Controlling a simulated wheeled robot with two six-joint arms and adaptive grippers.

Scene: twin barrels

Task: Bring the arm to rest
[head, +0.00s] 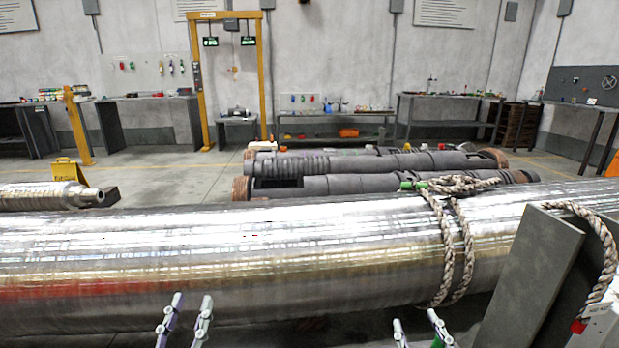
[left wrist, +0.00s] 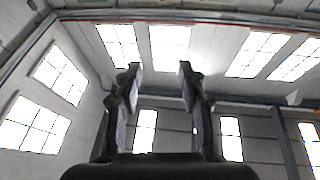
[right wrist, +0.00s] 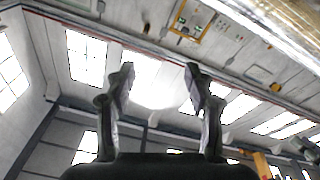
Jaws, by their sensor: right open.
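My left gripper (head: 190,308) shows at the bottom of the head view, in front of the big metal barrel (head: 250,240). Its fingers stand upright and apart, with nothing between them. It also shows open and empty in the left wrist view (left wrist: 158,80). My right gripper (head: 418,325) is at the bottom right of centre in the head view, its fingertips apart below the barrel's near side. In the right wrist view (right wrist: 160,80) its fingers are apart and empty. Both arms' lower links are out of the head view.
The shiny barrel lies across the whole view close in front. A rope (head: 465,250) is looped round it at the right. A grey plate (head: 530,270) and more rope stand at the right edge. Dark barrels (head: 380,163), a yellow frame (head: 197,80) and workbenches (head: 340,137) are behind.

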